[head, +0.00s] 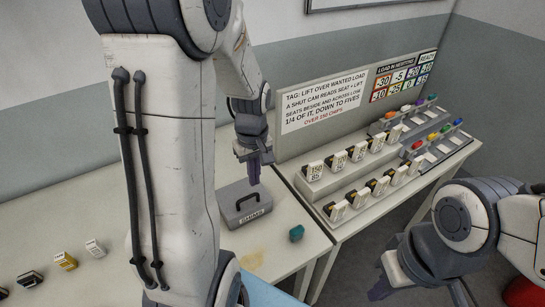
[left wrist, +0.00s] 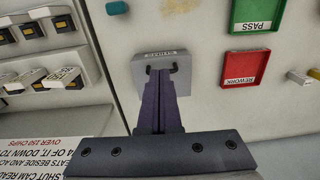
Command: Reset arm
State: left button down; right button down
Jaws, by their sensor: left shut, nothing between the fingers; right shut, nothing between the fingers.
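My left gripper (head: 254,172) hangs above the grey box with a dark handle (head: 233,210), its fingers pointing down. In the left wrist view the left gripper (left wrist: 160,110) is shut and empty, its fingertips overlapping the box (left wrist: 187,72) near its handle. I cannot tell whether they touch it. My right gripper (head: 378,292) is low at the right, partly hidden by its own wrist, shut with nothing seen in it. My left arm covers much of the middle left of the head view.
A teal piece (head: 297,233) lies right of the box. A stepped rack (head: 322,190) with several labelled blocks stands on the right-hand table, under a sign (head: 322,103). Small blocks (head: 65,261) sit at left. The left wrist view shows green (left wrist: 234,22) and red (left wrist: 226,80) trays.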

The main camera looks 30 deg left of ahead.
pick_arm(q)
jog(key=s+d+r+m+b, duration=0.1)
jog(key=s+d+m, duration=0.1)
jog(key=d+m, duration=0.45)
jog(key=s+d+r+m+b, duration=0.1)
jog(key=s+d+m, duration=0.2)
jog(key=d, duration=0.6)
jog(key=s+d+r+m+h+b, duration=0.1)
jog(key=s+d+m, duration=0.7)
jog(key=s+m, duration=0.1)
jog(key=shift+s+m, duration=0.35)
jog(key=shift+s, duration=0.4)
jog(key=shift+a+r, duration=0.1)
